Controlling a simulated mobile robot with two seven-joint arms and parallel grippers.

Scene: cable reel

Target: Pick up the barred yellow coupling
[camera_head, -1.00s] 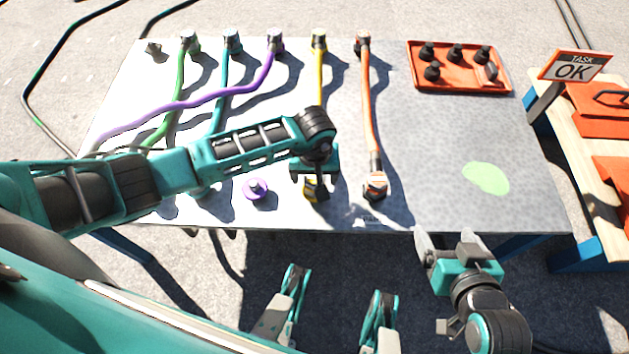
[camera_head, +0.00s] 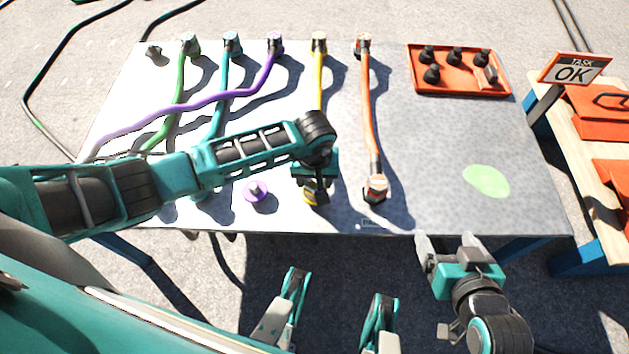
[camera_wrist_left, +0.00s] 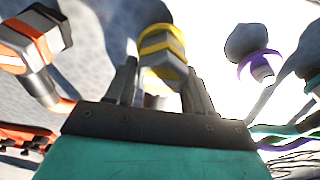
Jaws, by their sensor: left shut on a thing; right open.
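The yellow coupling (camera_head: 310,198) is banded and sits at the near end of the yellow cable (camera_head: 319,85), close to the table's front edge. My left gripper (camera_head: 316,190) is over it and partly hides it in the head view. In the left wrist view the yellow coupling (camera_wrist_left: 162,48) stands between the two fingers of my left gripper (camera_wrist_left: 160,88), which is shut on it. I cannot tell whether it is clear of the table. My right gripper (camera_head: 447,240) is open and empty at the table's front edge.
Green, teal and purple cables cross the left side. A red tray (camera_head: 414,85) with black parts is at the back right. A green spot (camera_head: 486,181) marks clear table.

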